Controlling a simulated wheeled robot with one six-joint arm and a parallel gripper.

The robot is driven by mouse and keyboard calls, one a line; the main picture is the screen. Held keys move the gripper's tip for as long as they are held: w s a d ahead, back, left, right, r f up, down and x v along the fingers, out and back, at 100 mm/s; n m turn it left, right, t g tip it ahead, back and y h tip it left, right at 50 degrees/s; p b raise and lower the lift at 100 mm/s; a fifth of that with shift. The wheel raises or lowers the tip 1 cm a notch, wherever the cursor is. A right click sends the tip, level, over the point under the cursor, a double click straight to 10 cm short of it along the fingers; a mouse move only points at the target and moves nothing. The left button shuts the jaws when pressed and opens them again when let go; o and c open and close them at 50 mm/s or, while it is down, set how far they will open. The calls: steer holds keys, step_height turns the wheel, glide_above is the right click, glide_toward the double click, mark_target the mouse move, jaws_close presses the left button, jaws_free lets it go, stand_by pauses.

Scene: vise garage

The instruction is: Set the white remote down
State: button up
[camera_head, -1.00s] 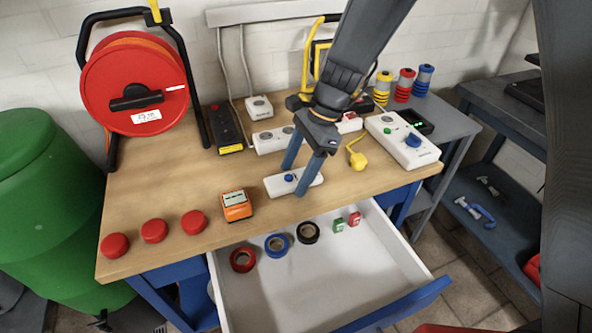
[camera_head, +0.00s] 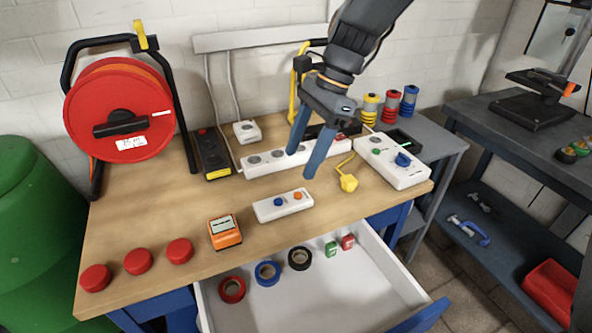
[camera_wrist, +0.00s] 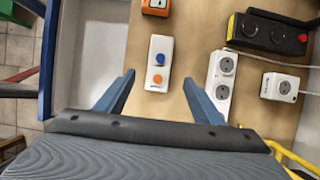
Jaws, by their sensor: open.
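The white remote (camera_head: 283,205), with one blue and one orange button, lies flat on the wooden workbench (camera_head: 150,235) near its front edge. It also shows in the wrist view (camera_wrist: 158,64), beyond and between the two blue fingertips. My gripper (camera_head: 302,162) is open and empty, above the bench and behind the remote in the head view, in front of the white power strip (camera_head: 262,164). In the wrist view the fingers (camera_wrist: 158,82) are spread wide and apart from the remote.
The open drawer (camera_head: 330,295) holds tape rolls and small red and green items. An orange meter (camera_head: 225,232) stands left of the remote. A yellow plug (camera_head: 348,182) and a white control box (camera_head: 393,160) are to the right. Bare wood lies around the remote.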

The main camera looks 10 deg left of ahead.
steer(key=shift+d+r, duration=0.15)
steer(key=shift+r, duration=0.2)
steer(key=s+d+f+n+t+h, duration=0.1)
steer(key=s+d+f+n, duration=0.2)
steer(key=d, duration=0.5)
steer(key=s+d+f+n+t+h, duration=0.1)
steer(key=s+d+f+n, duration=0.2)
steer(key=d, duration=0.5)
steer(key=s+d+f+n+t+h, duration=0.1)
steer(key=s+d+f+n, duration=0.2)
steer(key=s+d+n, duration=0.2)
steer(key=d, duration=0.3)
steer(key=shift+s+d+n+h, duration=0.2)
steer(key=shift+s+n+h, duration=0.1)
steer(key=shift+n+h, duration=0.1)
